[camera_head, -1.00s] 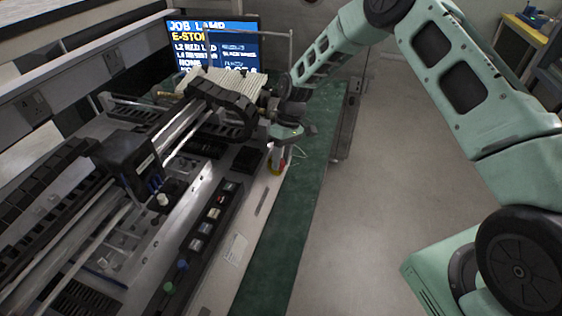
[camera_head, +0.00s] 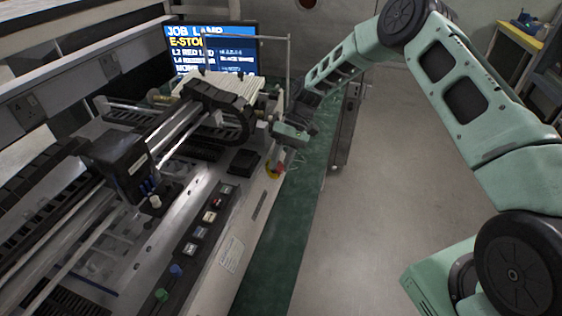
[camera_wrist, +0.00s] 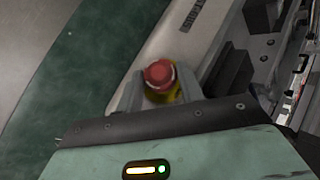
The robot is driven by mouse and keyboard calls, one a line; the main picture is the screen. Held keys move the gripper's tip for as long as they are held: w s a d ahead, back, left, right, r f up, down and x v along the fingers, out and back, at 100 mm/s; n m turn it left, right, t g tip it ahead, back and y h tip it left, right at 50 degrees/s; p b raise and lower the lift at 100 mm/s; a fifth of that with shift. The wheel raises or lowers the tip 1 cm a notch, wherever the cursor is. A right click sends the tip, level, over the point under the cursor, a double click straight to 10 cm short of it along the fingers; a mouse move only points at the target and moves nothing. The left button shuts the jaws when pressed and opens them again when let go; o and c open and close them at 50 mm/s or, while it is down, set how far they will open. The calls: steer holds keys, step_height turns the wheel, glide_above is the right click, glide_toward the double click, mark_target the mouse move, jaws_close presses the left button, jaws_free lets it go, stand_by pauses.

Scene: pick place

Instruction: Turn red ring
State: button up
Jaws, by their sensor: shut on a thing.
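The red ring (camera_wrist: 160,73) is the round red top of a button on a yellow base (camera_wrist: 163,95), seen in the middle of the wrist view. In the head view the red top (camera_head: 280,167) and its yellow base (camera_head: 271,172) sit at the right edge of the machine, partly hidden by my gripper (camera_head: 283,160). In the wrist view the fingers of my gripper (camera_wrist: 159,85) stand on either side of the red top, shut on it. The exact contact is partly hidden.
The machine (camera_head: 234,250) with rails and a button row (camera_head: 211,217) fills the left. A screen (camera_head: 212,48) at the back reads "E-STOP" in yellow. A green strip (camera_head: 290,235) runs along the machine's right. The floor (camera_head: 375,200) to the right is clear.

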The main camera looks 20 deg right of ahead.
steer(key=o, duration=1)
steer(key=shift+w+r, duration=0.1)
steer(key=b+v, duration=0.4)
steer(key=v, duration=1.3)
steer(key=shift+r, duration=0.15)
steer(key=s+a+r+n+t+h, duration=0.1)
steer(key=s+a+r+h, duration=0.15)
steer(key=s+a, duration=0.65)
steer(key=s+a+r+n+h, duration=0.1)
steer(key=s+a+r+h, duration=0.15)
steer(key=s+a, duration=0.65)
steer(key=s+d+t, duration=0.1)
steer(key=s, duration=0.6)
steer(key=s+d+f+n+t, duration=0.1)
steer(key=s, duration=0.7)
steer(key=s+t, duration=0.1)
steer(key=s, duration=0.7)
steer(key=shift+s+d+f+n+t+h, duration=0.15)
steer(key=shift+d+f+n+t+h, duration=0.15)
steer(key=shift+d+h, duration=0.1)
